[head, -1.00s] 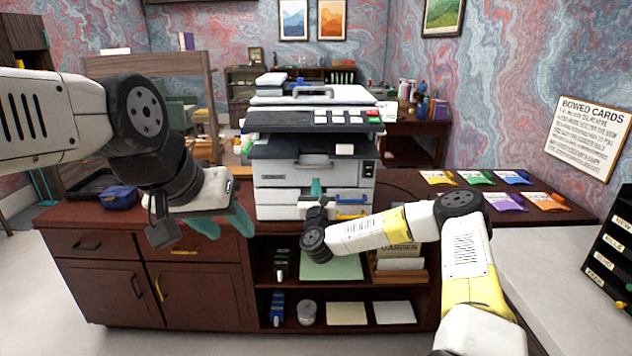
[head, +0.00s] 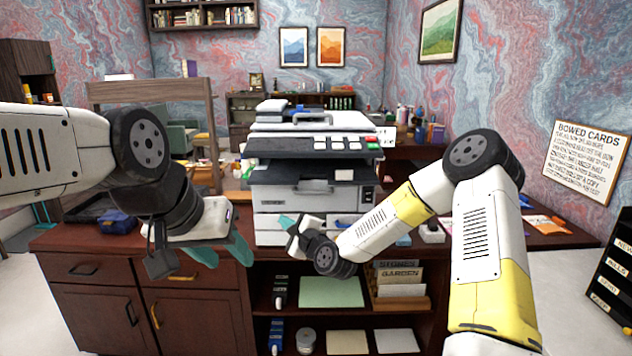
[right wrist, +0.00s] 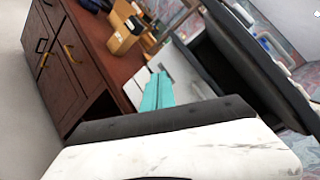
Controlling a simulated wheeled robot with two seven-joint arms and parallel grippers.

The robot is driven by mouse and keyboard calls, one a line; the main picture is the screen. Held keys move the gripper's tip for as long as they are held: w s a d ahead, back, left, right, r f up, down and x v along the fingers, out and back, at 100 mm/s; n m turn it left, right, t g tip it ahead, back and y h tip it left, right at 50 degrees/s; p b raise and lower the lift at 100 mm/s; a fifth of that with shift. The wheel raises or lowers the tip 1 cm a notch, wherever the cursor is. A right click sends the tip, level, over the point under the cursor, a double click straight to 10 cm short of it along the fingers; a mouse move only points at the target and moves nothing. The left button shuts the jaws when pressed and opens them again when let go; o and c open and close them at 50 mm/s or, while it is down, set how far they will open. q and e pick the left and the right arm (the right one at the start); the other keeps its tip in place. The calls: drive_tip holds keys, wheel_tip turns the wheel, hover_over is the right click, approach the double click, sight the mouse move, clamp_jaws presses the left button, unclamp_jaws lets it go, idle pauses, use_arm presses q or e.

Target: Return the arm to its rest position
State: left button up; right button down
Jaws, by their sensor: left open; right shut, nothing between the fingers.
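My right arm comes in from the right, bent at a raised elbow with yellow bands. Its gripper (head: 290,224) has teal fingers, shut and empty, in front of the lower part of the copier, a little above the desk's front edge. The shut teal fingers also show in the right wrist view (right wrist: 157,92). My left gripper (head: 222,250) hangs open and empty over the left front of the desk, fingers pointing down. Its arm comes in from the left.
A grey and white copier (head: 312,170) stands on the dark wooden desk (head: 80,238). Open shelves under it hold a green sheet (head: 331,292) and a box of folders (head: 400,285). Coloured packets (head: 545,225) lie on the right, partly hidden by my right arm. A blue object (head: 117,222) lies left.

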drive_tip(key=s+d+r+n+g+h, duration=0.3)
drive_tip(key=s+d+r+n, duration=0.2)
drive_tip(key=s+d+n, duration=0.2)
drive_tip(key=s+d+r+n+g+h, duration=0.3)
drive_tip(key=s+d+r+n, duration=0.1)
drive_tip(key=s+d+n, duration=0.35)
drive_tip(key=s+d+r+n+g, duration=0.1)
drive_tip(key=s+d, duration=0.3)
drive_tip(key=s, duration=0.6)
drive_tip(key=s+d+r+n+g+h, duration=0.1)
drive_tip(key=s+d+r, duration=0.3)
drive_tip(key=s, duration=0.7)
drive_tip(key=shift+s+d+n, duration=0.15)
drive_tip(key=shift+s+n, duration=0.05)
drive_tip(key=shift+n, duration=0.65)
